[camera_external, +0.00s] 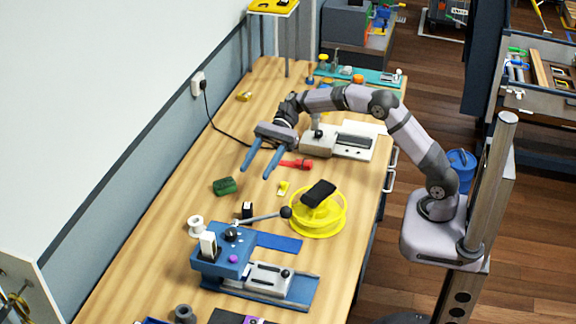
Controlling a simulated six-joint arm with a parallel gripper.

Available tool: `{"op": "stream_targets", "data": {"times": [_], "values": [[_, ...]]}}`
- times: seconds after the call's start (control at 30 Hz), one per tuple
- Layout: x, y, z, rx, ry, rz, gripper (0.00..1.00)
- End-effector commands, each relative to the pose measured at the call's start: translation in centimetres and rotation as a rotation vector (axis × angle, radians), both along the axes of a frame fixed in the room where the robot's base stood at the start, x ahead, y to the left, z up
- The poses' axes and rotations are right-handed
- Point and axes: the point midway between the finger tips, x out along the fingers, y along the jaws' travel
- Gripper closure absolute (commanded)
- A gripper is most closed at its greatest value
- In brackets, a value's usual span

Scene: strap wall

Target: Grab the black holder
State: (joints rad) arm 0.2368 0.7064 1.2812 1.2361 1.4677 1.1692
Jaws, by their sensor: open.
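A black, slightly tilted, block-like piece (319,192), which may be the black holder, lies on top of a yellow round spool-like stand (317,217) near the right edge of the bench. A smaller black block (247,209) stands to its left, beside a dark lever with a ball end. My gripper (256,172) has two long blue fingers, spread apart with nothing between them. It hangs above the bench, to the upper left of the black piece and clear of it. The exact shape of the black piece is too small to tell.
A blue fixture (222,258) with a metal slide stands in front. A green sponge (224,186), a white spool (196,225) and a red-handled tool (298,164) lie on the wooden bench (160,225). A grey-white device (340,141) sits behind. The left bench strip is mostly clear.

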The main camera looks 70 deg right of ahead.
Motion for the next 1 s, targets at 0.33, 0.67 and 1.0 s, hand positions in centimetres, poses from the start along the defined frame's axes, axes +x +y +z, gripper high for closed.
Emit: {"op": "stream_targets", "data": {"times": [0.33, 0.67, 1.0], "values": [[0.0, 0.0, -8.4, -0.002, 0.001, 0.001, 0.51], [0.1, 0.6, -9.6, -0.003, -0.003, 0.002, 0.51], [0.4, 2.1, -10.2, -0.004, -0.004, 0.002, 0.51]]}}
